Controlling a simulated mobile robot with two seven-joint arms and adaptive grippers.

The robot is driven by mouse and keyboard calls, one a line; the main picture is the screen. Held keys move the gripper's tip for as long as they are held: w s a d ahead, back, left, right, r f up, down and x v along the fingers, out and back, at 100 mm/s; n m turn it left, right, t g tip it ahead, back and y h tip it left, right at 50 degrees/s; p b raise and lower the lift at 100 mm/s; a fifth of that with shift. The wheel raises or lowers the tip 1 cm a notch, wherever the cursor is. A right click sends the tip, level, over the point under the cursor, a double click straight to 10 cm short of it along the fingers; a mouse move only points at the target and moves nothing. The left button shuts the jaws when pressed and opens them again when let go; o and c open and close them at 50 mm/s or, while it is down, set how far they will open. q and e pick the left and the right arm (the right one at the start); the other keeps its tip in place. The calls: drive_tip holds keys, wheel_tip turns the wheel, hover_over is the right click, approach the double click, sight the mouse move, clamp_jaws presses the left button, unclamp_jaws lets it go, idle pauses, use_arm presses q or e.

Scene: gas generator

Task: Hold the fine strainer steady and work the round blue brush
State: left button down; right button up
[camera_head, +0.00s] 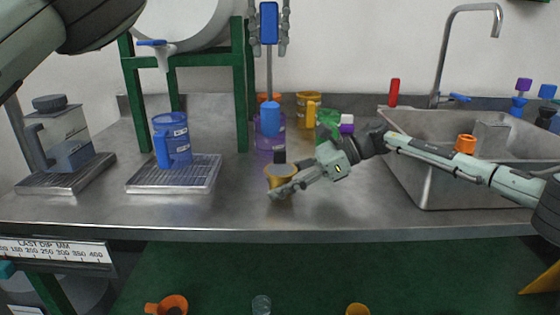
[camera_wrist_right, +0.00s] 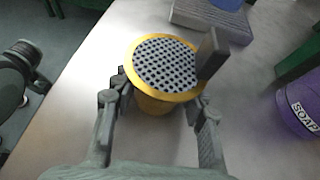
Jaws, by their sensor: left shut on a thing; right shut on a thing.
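The fine strainer (camera_head: 280,171) is a yellow cup with a dark upright tab, near the front of the steel counter. In the right wrist view the strainer (camera_wrist_right: 163,64) shows its grey perforated face upward. My right gripper (camera_head: 287,184) is shut on its sides; its two fingers also show in the right wrist view (camera_wrist_right: 158,98). My left gripper (camera_head: 269,42) is shut on the blue handle of the round blue brush (camera_head: 269,20), which hangs upright.
A blue jug (camera_head: 172,140) stands on a drain grid (camera_head: 176,187) to the left, beside a green frame (camera_head: 128,95). A clear jar (camera_head: 62,135) is farther left. Yellow, green and purple items stand behind my right gripper. The sink (camera_head: 425,170) is to the right. The counter front is clear.

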drive_tip(key=o, duration=1)
